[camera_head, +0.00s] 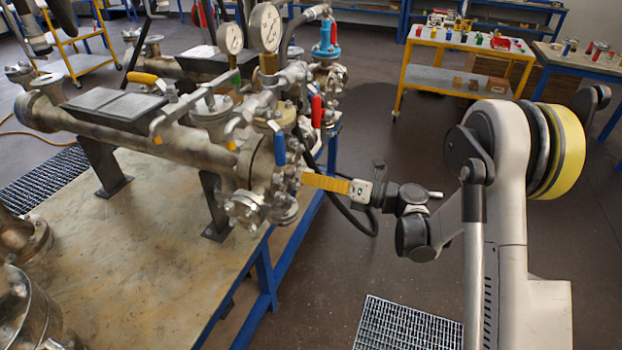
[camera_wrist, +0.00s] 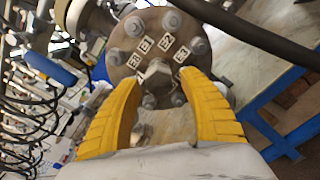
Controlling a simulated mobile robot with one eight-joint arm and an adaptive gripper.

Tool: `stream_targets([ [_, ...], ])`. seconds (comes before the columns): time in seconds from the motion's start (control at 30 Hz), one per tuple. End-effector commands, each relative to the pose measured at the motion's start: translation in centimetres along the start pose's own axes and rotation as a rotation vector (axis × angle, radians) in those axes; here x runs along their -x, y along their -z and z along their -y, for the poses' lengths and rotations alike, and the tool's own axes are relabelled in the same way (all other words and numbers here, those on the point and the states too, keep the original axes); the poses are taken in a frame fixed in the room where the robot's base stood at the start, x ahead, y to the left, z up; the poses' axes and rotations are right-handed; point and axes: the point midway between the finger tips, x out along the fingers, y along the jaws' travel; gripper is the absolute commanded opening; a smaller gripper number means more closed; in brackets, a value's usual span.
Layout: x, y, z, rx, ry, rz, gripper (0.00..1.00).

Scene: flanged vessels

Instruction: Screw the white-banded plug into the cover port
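My gripper (camera_head: 306,178) reaches from the right to the flanged end of the long steel vessel (camera_head: 195,150). In the wrist view the round bolted cover (camera_wrist: 122,48) faces me, with several bolts and small white labels around its centre. A metal hex-headed piece (camera_wrist: 156,74) sits at the cover's middle. It may be the plug, but I see no clear white band on it. My yellow fingers (camera_wrist: 160,82) are spread on either side of this piece, with a gap visible between them. I cannot tell whether the fingertips touch it. In the head view my fingers hide the cover's centre.
A black hose (camera_wrist: 245,35) crosses close above the right finger. A blue-handled valve (camera_head: 279,150) and a red-handled valve (camera_head: 316,111) stand near the cover. The vessel rests on a blue-framed table (camera_head: 130,260). Floor to the right of it is open around a grating (camera_head: 405,325).

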Motion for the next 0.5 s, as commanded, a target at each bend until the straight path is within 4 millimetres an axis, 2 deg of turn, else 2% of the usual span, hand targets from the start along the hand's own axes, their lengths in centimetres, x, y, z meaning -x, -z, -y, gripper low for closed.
stream_targets([
  [0.17, 0.9, -0.1, 0.1, 0.001, 0.002, 0.002, 0.50],
  [0.27, 2.7, -0.1, 0.1, 0.001, 0.003, 0.003, 0.50],
  [0.5, 8.1, -0.1, 0.1, 0.000, 0.003, 0.003, 0.50],
])
